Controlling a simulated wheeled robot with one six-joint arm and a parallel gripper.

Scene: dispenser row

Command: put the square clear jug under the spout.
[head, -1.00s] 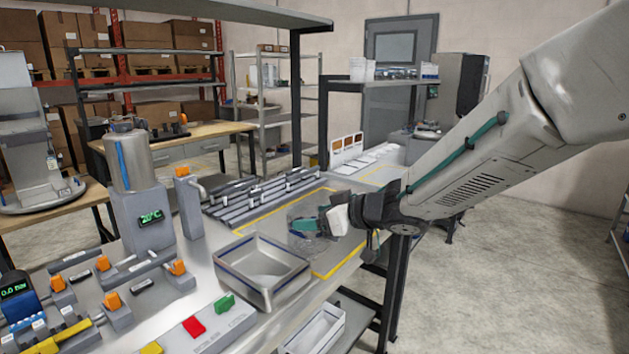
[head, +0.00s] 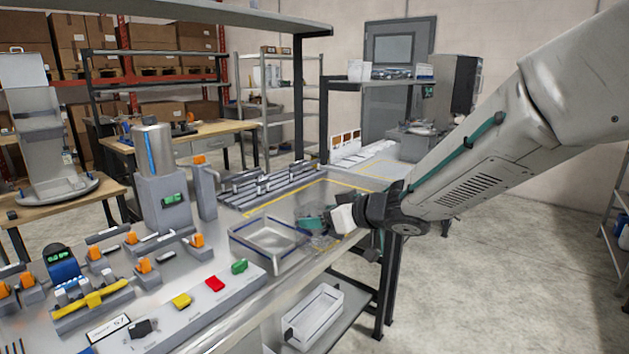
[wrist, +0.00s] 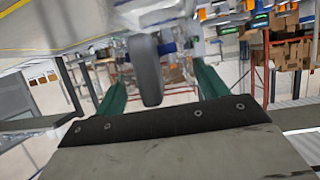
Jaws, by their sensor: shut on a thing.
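My gripper (head: 314,224), with green fingers, is over the right part of the steel bench in the head view. It is shut on the clear jug (head: 322,242), which shows only as a faint see-through outline by the fingers, just right of a steel tray. I cannot tell if the jug touches the bench. In the wrist view a dark grey rounded strip (wrist: 146,72), perhaps the jug's handle, stands between the green fingers (wrist: 160,90). A dispenser with a steel tank (head: 153,150) and a green display stands left of the tray. I cannot make out its spout.
The open steel tray (head: 268,262) lies between the dispenser and my gripper. Grey slotted racks (head: 265,182) stand behind it. Red, yellow and green switches (head: 215,284) and orange-handled valves (head: 145,266) fill the front left. A yellow line (head: 300,194) marks bench space near my gripper.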

